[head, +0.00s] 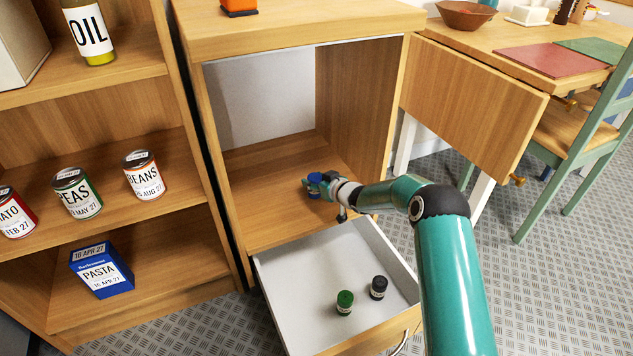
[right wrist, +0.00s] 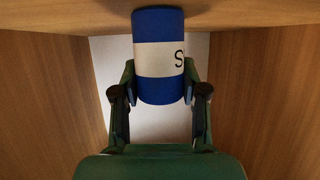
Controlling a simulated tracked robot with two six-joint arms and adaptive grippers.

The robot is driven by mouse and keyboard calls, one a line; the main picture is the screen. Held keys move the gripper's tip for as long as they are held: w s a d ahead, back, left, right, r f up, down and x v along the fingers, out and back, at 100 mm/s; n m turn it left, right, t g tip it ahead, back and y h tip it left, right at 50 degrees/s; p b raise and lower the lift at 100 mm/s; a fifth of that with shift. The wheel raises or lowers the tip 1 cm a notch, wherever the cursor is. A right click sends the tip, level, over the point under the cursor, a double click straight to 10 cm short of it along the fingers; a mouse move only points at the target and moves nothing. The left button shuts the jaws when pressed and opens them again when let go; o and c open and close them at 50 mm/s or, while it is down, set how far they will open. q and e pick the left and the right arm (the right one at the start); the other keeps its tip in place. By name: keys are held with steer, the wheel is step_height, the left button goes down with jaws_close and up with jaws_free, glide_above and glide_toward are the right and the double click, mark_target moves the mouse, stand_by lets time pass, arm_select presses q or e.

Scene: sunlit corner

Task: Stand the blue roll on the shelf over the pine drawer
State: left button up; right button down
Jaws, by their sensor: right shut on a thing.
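The blue roll (head: 314,190) is inside the open cabinet compartment, at or just above the shelf (head: 265,190) over the drawer. Its axis looks about upright. In the right wrist view the roll (right wrist: 158,24) is blue with a white band and a partly visible letter. My right gripper (head: 321,182) is shut on it, one finger on each side, as the right wrist view also shows (right wrist: 160,88). I cannot tell whether the roll touches the shelf. The pine drawer (head: 292,275) below is pulled open. My left gripper is out of view.
A green-lidded jar (head: 345,302) and a dark jar (head: 378,287) stand in the drawer. A shelf unit (head: 115,210) with cans and a pasta box is on the left. A drop-leaf table (head: 475,105) and a green chair (head: 565,150) are on the right. The shelf around the roll is clear.

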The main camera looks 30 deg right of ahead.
steer(key=c, duration=0.6)
jaws_free()
steer(key=shift+s+r, duration=0.1)
steer(key=shift+r, duration=0.05)
steer(key=shift+p+v, duration=1.65)
steer(key=shift+v, duration=4.25)
